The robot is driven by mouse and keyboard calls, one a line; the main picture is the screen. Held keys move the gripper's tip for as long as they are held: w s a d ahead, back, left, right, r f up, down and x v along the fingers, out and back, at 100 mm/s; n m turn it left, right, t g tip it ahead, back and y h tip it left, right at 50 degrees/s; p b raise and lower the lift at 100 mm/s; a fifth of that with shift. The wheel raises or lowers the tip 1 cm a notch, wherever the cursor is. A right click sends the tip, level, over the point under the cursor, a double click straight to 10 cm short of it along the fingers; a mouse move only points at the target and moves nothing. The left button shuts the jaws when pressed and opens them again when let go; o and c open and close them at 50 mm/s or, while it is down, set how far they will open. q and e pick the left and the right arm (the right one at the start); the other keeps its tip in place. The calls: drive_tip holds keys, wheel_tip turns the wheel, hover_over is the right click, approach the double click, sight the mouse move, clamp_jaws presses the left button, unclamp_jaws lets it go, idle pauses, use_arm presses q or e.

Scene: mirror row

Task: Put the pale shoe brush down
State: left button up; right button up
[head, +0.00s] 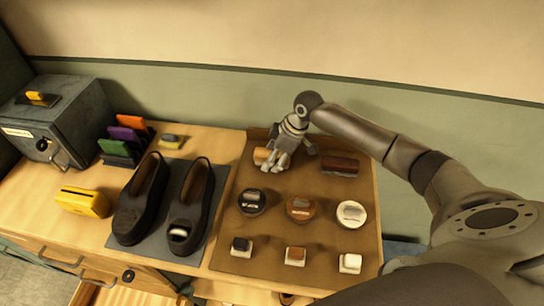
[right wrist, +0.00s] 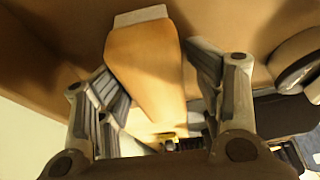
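The pale shoe brush (head: 261,155) is at the back left of the brown mat (head: 321,223), partly hidden by my right gripper (head: 274,165). In the right wrist view the brush (right wrist: 148,70) shows as a light orange-tan block with a whitish end. My right gripper (right wrist: 160,85) has its fingers spread on either side of it, with narrow gaps beside the brush. The brush looks to be at the mat, but its underside is hidden. My left gripper is not in view.
A dark red-brown brush (head: 340,165) lies just right of my right gripper. Three round tins, one of them black (head: 252,201), and three small blocks stand nearer on the mat. Dark shoes (head: 190,205) stand on a grey mat to the left.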

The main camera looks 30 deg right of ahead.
drive_tip(key=b+v, duration=0.2)
drive_tip(key=v, duration=1)
drive_tip(key=shift+r, duration=0.3)
drive_tip(key=shift+w, duration=0.15)
